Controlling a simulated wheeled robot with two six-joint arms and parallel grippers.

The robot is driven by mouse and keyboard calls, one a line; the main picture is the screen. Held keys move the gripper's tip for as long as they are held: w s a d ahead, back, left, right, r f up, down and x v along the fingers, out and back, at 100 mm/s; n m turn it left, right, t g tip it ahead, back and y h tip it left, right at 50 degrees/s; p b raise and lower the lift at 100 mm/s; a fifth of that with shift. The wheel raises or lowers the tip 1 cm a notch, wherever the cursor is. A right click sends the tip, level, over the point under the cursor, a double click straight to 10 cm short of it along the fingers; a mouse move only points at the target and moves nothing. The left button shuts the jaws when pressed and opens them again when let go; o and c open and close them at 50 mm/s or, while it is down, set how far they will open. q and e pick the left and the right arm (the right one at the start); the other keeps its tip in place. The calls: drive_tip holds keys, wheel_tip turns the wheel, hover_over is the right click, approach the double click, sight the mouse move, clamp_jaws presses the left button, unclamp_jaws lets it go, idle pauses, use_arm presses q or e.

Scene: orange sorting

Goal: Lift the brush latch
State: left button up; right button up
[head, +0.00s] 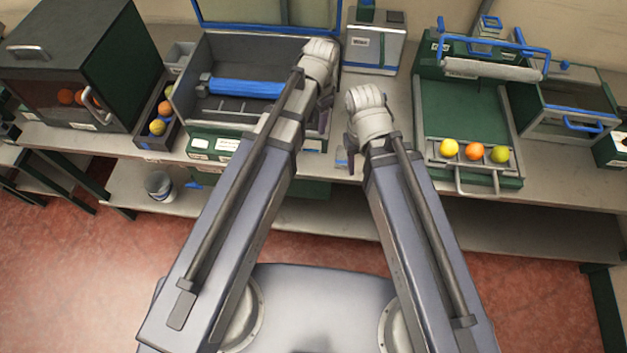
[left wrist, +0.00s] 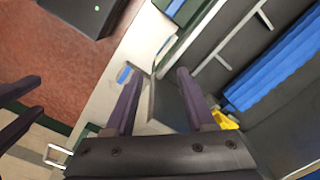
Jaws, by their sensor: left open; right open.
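The blue brush roller (head: 246,88) lies across the grey open-topped machine (head: 186,100) at the back left of centre. It also shows in the left wrist view (left wrist: 282,62). I cannot tell for sure which part is the latch; a dark block (head: 203,86) sits at the roller's left end. My left gripper (left wrist: 158,84) is open and empty, beside the machine's wall, with a small yellow part (left wrist: 226,119) just right of its right finger. In the head view my left arm hides much of this gripper and the machine's right end. My right gripper (head: 351,150) is open, near the bench's front edge.
A dark cabinet (head: 110,60) with oranges stands at the left, beside a narrow tray of fruit (head: 170,130). At the right is a green sorting tray (head: 460,110) with several fruits at its front. A small grey box (head: 373,48) stands behind my right gripper.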

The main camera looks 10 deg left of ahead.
use_arm(q)
drive_tip(key=s+f+n+b, duration=0.5)
drive_tip(key=s+f+b, duration=0.3)
drive_tip(key=s, duration=0.4)
drive_tip(key=shift+s+d+f+n+y, duration=0.35)
drive_tip(key=shift+d+f+n+y, duration=0.1)
drive_tip(key=shift+f, duration=0.15)
drive_tip(key=w+r+m+p, duration=0.4)
drive_tip(key=w+r+p, duration=0.1)
drive_tip(key=w, duration=0.3)
drive_tip(key=w+r+m+h+p, duration=0.1)
drive_tip(key=w+r+m+p, duration=0.4)
drive_tip(key=w, duration=0.4)
drive_tip(key=w+r+m+p, duration=0.4)
drive_tip(key=w+r+p, duration=0.1)
drive_tip(key=w, duration=0.4)
drive_tip(key=shift+a+r, duration=0.1)
drive_tip(key=shift+r, duration=0.15)
drive_tip(key=shift+w+r+m, duration=0.15)
drive_tip(key=shift+w+m, duration=0.25)
drive_tip(key=shift+m, duration=0.25)
